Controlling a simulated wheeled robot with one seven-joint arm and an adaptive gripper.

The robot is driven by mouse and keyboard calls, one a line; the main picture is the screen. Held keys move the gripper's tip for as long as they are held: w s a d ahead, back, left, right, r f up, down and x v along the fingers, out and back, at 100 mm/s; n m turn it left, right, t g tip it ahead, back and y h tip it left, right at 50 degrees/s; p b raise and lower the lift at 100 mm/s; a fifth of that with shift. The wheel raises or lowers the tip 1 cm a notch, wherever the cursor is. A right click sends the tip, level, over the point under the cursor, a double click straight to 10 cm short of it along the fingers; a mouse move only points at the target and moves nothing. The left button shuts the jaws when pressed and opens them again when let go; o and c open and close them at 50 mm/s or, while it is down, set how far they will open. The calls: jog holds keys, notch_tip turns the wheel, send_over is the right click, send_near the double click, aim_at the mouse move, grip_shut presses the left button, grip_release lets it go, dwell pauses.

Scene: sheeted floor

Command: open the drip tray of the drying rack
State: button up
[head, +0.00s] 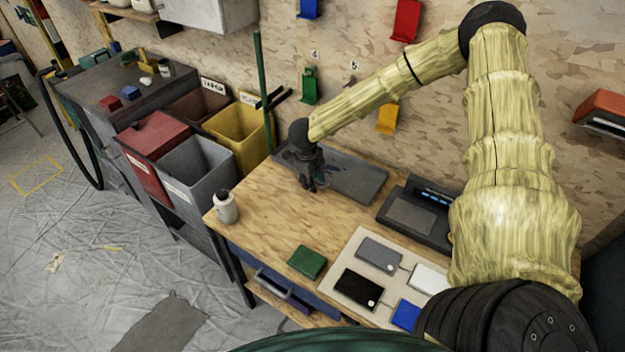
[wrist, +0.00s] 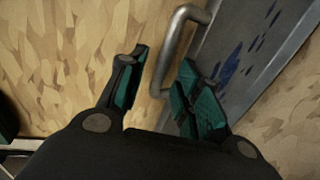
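The drip tray (head: 352,180) is a flat dark grey panel at the back left of the wooden bench, near the wall. In the wrist view the tray (wrist: 262,55) shows dark blue stains and a raised edge. A bent grey metal handle (wrist: 175,45) stands at its left side. My gripper (head: 312,186) is over the tray's left end, pointing down. In the wrist view its teal-padded fingers (wrist: 162,66) are spread, with the handle's lower part in the gap between them. I cannot tell whether either finger touches it. The rest of the rack is not clearly distinguishable.
A green box (head: 306,262), a pale board (head: 345,250) with several devices, and a dark device (head: 415,215) occupy the front and right. Grey (head: 195,175) and yellow (head: 240,135) bins stand left. Bare wood lies before the tray.

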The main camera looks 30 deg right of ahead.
jog(key=shift+c, duration=0.2)
grip_shut()
jog(key=s+a, duration=0.1)
jog(key=a, duration=0.3)
jog(key=s+a, duration=0.2)
jog(key=a, duration=0.1)
jog(key=s+a+b, duration=0.1)
jog(key=a, duration=0.3)
jog(key=shift+s+a, duration=0.3)
jog(key=shift+s, duration=0.05)
jog(key=shift+r, duration=0.1)
jog(key=shift+o, duration=0.2)
grip_release()
